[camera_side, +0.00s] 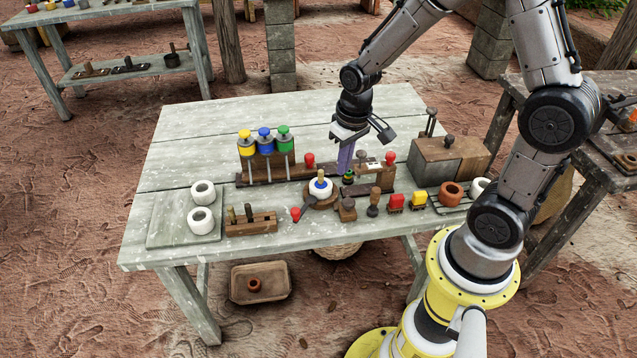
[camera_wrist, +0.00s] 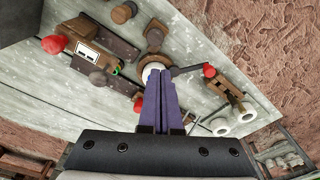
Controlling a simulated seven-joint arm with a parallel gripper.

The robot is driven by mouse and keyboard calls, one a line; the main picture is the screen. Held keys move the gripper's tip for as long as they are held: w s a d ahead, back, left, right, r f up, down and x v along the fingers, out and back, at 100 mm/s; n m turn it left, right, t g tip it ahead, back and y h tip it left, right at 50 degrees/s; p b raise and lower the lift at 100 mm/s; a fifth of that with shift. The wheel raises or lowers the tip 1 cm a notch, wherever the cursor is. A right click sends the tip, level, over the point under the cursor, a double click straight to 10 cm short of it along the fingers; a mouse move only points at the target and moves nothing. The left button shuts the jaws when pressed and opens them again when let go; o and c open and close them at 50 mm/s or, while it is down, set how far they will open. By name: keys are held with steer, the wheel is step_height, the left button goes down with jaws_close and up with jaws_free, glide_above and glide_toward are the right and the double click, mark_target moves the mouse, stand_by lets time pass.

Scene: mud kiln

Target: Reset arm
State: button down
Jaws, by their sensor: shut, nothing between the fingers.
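My gripper (camera_side: 344,160) hangs over the middle of the grey wooden table. Its purple fingers point down and are together, with nothing between them. In the wrist view the shut fingers (camera_wrist: 160,90) point toward a white ring-shaped piece (camera_wrist: 151,71). In the side view that white piece (camera_side: 320,188) sits on a round brown base, with a blue and yellow top, just left of my fingertips. I cannot tell the exact gap between my fingers and the things below.
A rack with yellow (camera_side: 246,144), blue (camera_side: 265,141) and green (camera_side: 284,139) topped holders stands left of my gripper. White rings (camera_side: 202,205) sit on a board at left. The table's back left (camera_side: 210,120) is clear.

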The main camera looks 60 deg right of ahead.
steer(key=s+a+r+n+t, duration=0.1)
steer(key=s+a+r+t, duration=0.1)
steer(key=r, duration=0.6)
steer(key=s+a+r+t, duration=0.2)
steer(key=s+r, duration=0.1)
steer(key=r, duration=0.5)
steer(key=s+a+r+n, duration=0.1)
steer(key=s, duration=1)
steer(key=shift+r+n, duration=0.25)
steer(key=shift+n, duration=0.05)
steer(key=shift+a, duration=0.1)
